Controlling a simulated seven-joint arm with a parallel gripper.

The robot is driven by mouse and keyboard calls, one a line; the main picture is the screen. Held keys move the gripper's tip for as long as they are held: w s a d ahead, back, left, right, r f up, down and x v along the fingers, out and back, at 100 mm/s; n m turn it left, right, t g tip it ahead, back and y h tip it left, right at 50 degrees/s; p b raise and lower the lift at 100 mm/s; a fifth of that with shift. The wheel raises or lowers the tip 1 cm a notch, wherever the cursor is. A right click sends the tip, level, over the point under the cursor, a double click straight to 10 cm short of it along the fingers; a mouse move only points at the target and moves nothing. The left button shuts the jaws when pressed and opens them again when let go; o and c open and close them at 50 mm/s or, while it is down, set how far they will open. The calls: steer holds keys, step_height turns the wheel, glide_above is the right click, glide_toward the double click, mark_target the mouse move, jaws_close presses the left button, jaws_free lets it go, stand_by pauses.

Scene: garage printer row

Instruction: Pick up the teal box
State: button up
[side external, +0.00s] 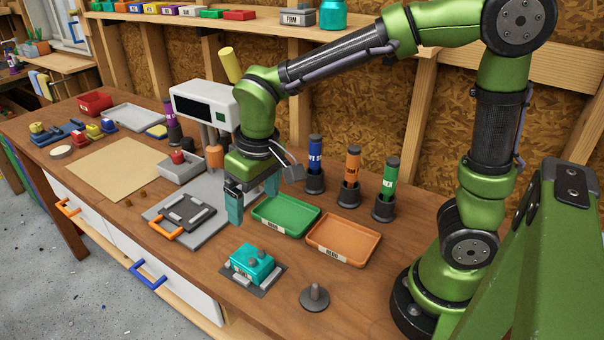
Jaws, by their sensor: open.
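The teal box (252,264) sits on a dark grey square plate near the front edge of the workbench. It has a small knob on top and pale feet or clips at its base. My gripper (252,207) points down above the bench, up and slightly left of the teal box in the picture. Its two teal fingers are apart and nothing shows between them. The gripper is clear of the box, over the area by the green tray (285,217).
An orange tray (343,241) lies right of the green one. Upright labelled cylinders (352,170) stand behind. A grey peg on a round base (314,297) stands right of the box. A black frame with an orange handle (185,212) lies left.

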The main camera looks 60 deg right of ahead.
glide_above(251, 257)
steer(key=s, duration=0.1)
steer(key=f, duration=1)
steer(key=shift+d+f, duration=0.3)
steer(key=shift+f, duration=0.05)
steer(key=shift+w+a+f, duration=0.15)
steer(key=shift+w+f, duration=0.05)
steer(key=shift+f, duration=1.2)
steer(key=shift+w+a+f, duration=0.15)
steer(key=shift+f, duration=1.2)
steer(key=c, duration=1.2)
steer(key=shift+r, duration=0.15)
